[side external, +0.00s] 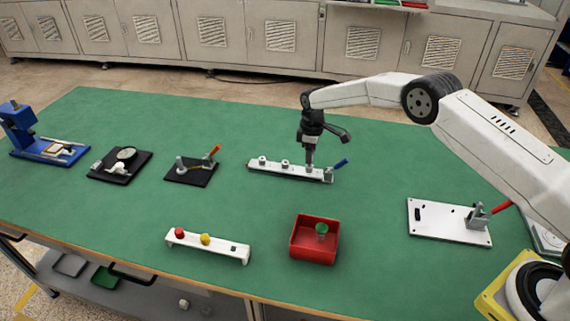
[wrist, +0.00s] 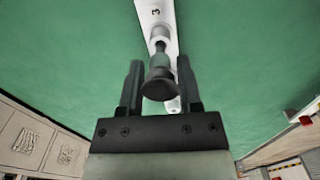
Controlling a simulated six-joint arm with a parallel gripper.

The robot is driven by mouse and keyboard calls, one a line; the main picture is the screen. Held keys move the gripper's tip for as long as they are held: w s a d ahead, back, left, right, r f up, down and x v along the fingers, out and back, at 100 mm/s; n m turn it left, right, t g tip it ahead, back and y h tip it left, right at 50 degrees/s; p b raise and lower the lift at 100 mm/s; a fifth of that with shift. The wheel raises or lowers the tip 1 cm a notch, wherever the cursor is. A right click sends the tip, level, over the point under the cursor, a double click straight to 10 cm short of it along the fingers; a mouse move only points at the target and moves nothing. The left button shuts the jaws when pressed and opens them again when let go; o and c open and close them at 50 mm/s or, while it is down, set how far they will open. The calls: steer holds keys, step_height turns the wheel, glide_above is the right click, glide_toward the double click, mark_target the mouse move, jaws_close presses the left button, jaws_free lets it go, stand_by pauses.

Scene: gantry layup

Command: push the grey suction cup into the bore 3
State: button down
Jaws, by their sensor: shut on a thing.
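The grey suction cup (wrist: 158,84) is between my gripper's two fingers (wrist: 160,88) in the wrist view, dark at its near end with a paler stem beyond. My gripper (side external: 309,165) is shut on it, over the right part of the white bar (side external: 274,171) in the side view. The far end of the stem lines up with a white collar (wrist: 160,33) beside the printed 3 on the bar. Whether the stem is inside bore 3 or just touching the collar, I cannot tell. The cup is too small to make out in the side view.
A blue-handled clamp (side external: 338,166) stands at the bar's right end, close to my gripper. In front are a white rack (side external: 207,247) with red and yellow pieces and a red bin (side external: 314,251) holding a green piece. A red-handled plate (side external: 440,222) lies right.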

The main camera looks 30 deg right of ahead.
steer(key=shift+f, duration=1.1)
steer(key=shift+c, duration=1)
jaws_free()
steer(key=shift+r, duration=3.9)
